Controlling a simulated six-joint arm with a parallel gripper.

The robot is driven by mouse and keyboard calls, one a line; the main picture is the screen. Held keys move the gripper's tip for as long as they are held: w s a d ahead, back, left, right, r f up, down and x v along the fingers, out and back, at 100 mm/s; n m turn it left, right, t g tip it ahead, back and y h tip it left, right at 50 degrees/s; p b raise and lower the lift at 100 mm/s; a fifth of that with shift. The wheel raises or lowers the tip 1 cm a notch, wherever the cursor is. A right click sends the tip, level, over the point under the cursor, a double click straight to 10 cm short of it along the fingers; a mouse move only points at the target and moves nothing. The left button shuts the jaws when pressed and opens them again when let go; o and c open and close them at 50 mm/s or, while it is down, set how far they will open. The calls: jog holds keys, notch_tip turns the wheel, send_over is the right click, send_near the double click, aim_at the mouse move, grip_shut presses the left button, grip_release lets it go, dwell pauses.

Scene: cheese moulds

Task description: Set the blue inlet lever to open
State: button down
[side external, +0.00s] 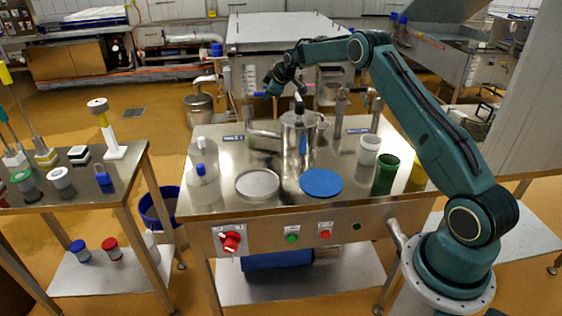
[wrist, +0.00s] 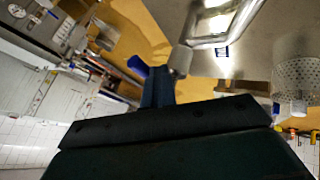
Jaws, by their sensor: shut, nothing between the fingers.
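The blue inlet lever (side external: 260,94) is at the top of the upright steel pipe at the back left of the steel table. It also shows in the wrist view (wrist: 138,66), beside a grey fitting (wrist: 181,58) at the end of a bent pipe. My gripper (side external: 271,90) is at the lever's height, close to its right in the side view. In the wrist view the shut fingers (wrist: 158,88) are right beside the lever, with nothing held. I cannot tell whether they touch it. Part of the lever is hidden behind my fingers.
A steel pot (side external: 298,135) stands just right of the inlet pipe. Another upright pipe (side external: 341,106) stands further right. A blue disc (side external: 321,183), a pale round mould (side external: 257,184), clear bottles and cups occupy the table front. A perforated mould (wrist: 299,78) shows at right in the wrist view.

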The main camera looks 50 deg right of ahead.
jog(key=shift+s+a, duration=0.1)
jog(key=shift+s, duration=0.1)
jog(key=s+a+r, duration=0.3)
jog(key=s+r, duration=0.4)
jog(key=s, duration=0.1)
jog(key=shift+s, duration=0.4)
dwell(0.6)
jog(key=shift+a, duration=0.2)
